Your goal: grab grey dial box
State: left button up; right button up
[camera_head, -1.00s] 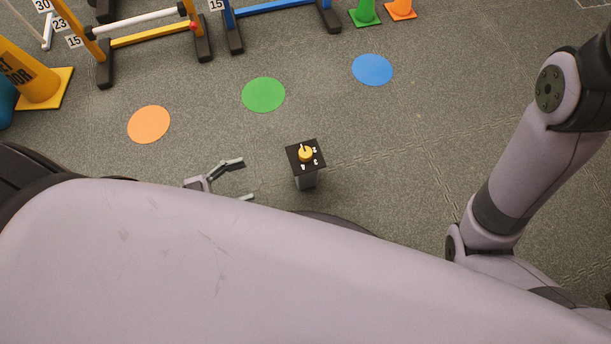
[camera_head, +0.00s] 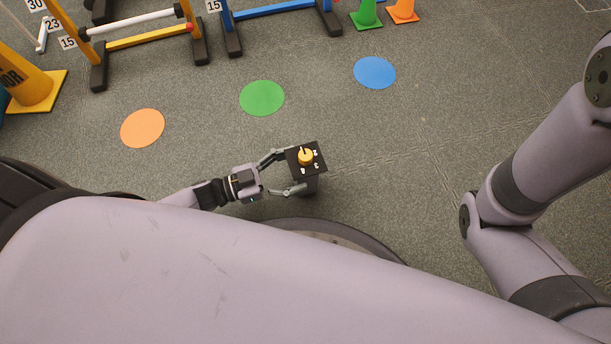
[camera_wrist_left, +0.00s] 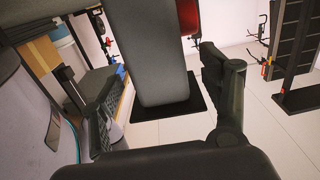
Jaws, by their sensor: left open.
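The grey dial box (camera_head: 307,160) stands upright on the floor just beyond my body in the head view. It has a black top with a yellow dial and white marks, and a grey body mostly hidden below the top. My left gripper (camera_head: 287,172) reaches it from the left, open, with one finger on the far side and one on the near side of the box. In the left wrist view, the grey body (camera_wrist_left: 152,55) and black top plate (camera_wrist_left: 170,110) sit between the two spread fingers. I cannot tell whether either finger touches it. My right gripper is out of view.
Orange (camera_head: 142,128), green (camera_head: 262,98) and blue (camera_head: 375,72) discs lie flat on the floor beyond the box. Low hurdles (camera_head: 150,36) and small cones (camera_head: 366,14) stand at the back. A yellow cone (camera_head: 32,86) is at left. Floor right of the box is clear.

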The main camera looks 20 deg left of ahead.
pick_arm(q)
jog(key=b+x, duration=0.1)
jog(key=x, duration=0.2)
jog(key=shift+w+d, duration=0.1)
jog(key=shift+d, duration=0.15)
grip_shut()
dwell(0.7)
jog(key=shift+r, duration=0.1)
